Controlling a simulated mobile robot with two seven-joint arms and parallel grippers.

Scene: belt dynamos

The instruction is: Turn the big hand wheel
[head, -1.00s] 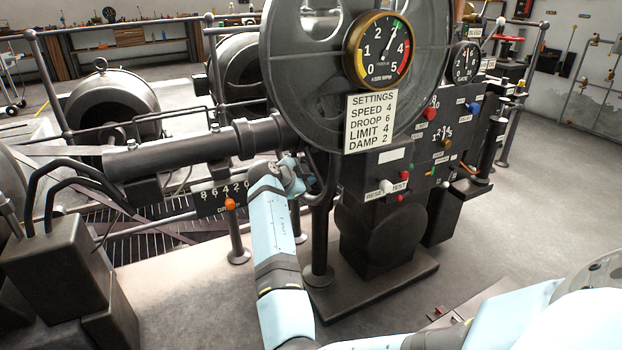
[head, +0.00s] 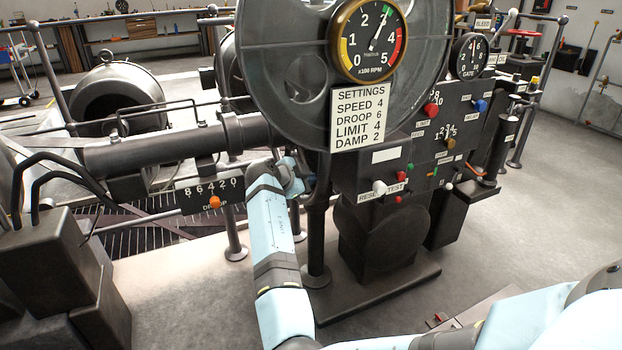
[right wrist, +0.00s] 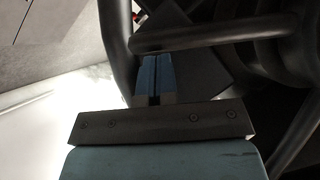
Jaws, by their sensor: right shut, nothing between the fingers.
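The big hand wheel shows in the right wrist view as a dark tubular rim (right wrist: 115,45) with a bar (right wrist: 205,33) running off it to the right. In the head view it is mostly hidden behind the large round housing and the arm. My right gripper (right wrist: 155,75) is shut and empty, its blue fingers together just below the bar and right of the rim. I cannot tell whether they touch the bar. In the head view the right gripper (head: 292,180) is at the housing's lower edge, its fingertips partly hidden. My left gripper is not in view.
The round housing (head: 255,60) carries an RPM gauge (head: 368,40) and a settings plate (head: 359,117). A control panel (head: 455,120) with knobs stands to the right. A horizontal pipe (head: 150,155) and an orange-knobbed lever (head: 215,202) are on the left.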

